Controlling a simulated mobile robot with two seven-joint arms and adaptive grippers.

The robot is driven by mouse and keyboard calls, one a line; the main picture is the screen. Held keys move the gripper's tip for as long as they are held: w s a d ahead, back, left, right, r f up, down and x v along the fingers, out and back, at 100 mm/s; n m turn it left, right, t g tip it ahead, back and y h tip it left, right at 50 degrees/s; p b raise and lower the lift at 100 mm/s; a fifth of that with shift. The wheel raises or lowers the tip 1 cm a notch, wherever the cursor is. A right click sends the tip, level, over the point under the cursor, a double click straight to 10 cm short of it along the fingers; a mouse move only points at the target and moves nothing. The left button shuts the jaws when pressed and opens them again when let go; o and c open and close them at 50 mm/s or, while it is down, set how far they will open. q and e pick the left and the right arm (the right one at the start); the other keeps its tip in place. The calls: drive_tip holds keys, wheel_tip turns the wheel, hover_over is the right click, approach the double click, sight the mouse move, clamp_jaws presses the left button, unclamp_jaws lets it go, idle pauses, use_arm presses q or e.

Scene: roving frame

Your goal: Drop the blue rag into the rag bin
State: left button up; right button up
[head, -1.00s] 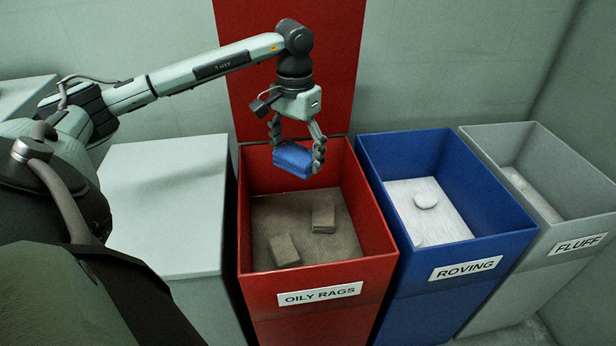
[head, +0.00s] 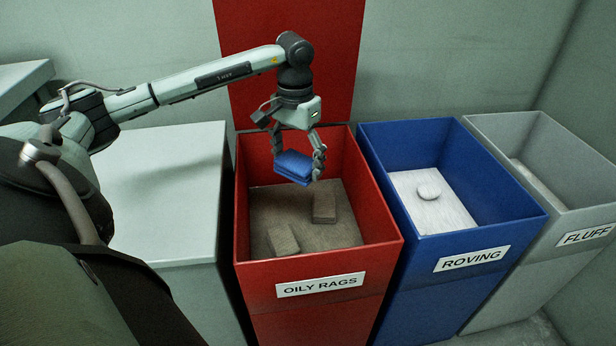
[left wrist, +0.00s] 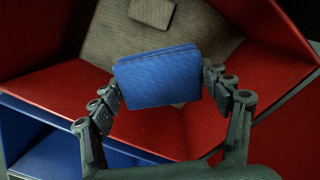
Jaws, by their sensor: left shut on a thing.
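The blue rag (head: 294,168) is a folded block held between the fingers of my left gripper (head: 298,160). The gripper points down over the opening of the red bin (head: 318,268) labelled OILY RAGS. In the left wrist view the blue rag (left wrist: 158,78) sits between both fingers of the left gripper (left wrist: 160,90), with the red bin's walls (left wrist: 60,85) around and the bin's brownish floor beyond it. The rag is above the floor of the bin, apart from it. My right gripper is not in view.
Two grey-brown folded rags (head: 324,203) lie inside the red bin. A blue bin (head: 470,247) labelled ROVING, with a white bottom and a round white piece, stands to its right. A grey bin (head: 580,237) labelled FLUFF is farther right. A pale cabinet top (head: 165,190) is to the left.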

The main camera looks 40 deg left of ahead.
use_arm(q)
drive_tip(key=o, duration=1.3)
wheel_tip(320, 180, up, 12)
